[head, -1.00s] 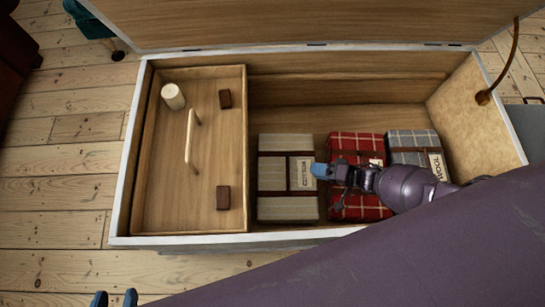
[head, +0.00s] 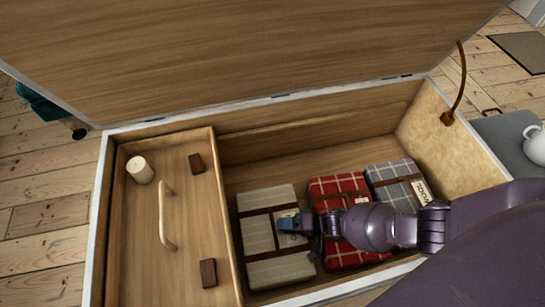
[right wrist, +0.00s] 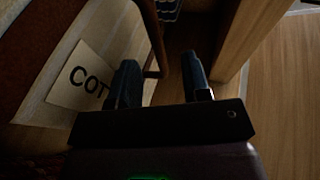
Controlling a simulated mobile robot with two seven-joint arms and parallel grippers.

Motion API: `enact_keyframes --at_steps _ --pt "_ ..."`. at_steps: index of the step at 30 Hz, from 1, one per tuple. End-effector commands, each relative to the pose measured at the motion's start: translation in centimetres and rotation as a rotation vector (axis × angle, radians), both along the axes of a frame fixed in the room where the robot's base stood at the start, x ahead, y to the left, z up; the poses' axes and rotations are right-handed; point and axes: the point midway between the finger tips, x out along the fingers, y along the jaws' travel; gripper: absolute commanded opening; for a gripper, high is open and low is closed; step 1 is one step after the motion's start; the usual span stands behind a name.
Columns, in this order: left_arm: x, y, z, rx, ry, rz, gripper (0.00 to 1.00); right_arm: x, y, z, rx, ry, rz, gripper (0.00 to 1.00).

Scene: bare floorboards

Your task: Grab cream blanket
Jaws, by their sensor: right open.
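The cream blanket (head: 262,270) is a folded, striped bundle with brown straps and a label. It lies on the chest floor, just right of the wooden tray. My right gripper (head: 288,225) is over its label side, fingers pointing left. In the right wrist view the gripper (right wrist: 160,75) is open, and a brown strap or handle (right wrist: 154,38) shows between and beyond the two fingers. The blanket's label (right wrist: 82,78), reading "COT", is left of the fingers. I cannot tell whether the fingers touch the strap. My left gripper is out of view.
The open wooden chest (head: 94,250) has its lid (head: 230,60) raised behind. The tray (head: 140,275) holds a cream candle (head: 139,169) and a handle (head: 163,215). A red plaid blanket (head: 340,187) and a grey one (head: 388,172) lie right of the cream one.

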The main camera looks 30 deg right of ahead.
Motion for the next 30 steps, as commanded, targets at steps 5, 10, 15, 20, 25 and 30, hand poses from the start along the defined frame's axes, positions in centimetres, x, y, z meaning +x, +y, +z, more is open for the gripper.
enact_keyframes --at_steps 5,10,15,20,25,30 --pt "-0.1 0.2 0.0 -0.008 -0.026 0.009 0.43 0.8 1.7 -1.1 0.0 0.004 0.001 0.44" --pt "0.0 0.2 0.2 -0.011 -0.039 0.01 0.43 1.3 2.1 -1.1 -0.001 0.002 0.0 0.44" --pt "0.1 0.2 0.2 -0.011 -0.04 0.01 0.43 1.3 2.1 -1.0 0.0 0.002 0.001 0.42" --pt "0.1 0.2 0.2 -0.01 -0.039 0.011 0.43 1.3 2.1 -1.0 0.0 0.002 0.001 0.18" --pt "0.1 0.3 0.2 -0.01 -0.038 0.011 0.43 1.3 2.1 -1.0 0.0 0.002 0.001 0.0" --pt "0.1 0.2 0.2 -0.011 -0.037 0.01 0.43 1.3 2.1 -1.0 -0.001 0.0 0.002 0.0"
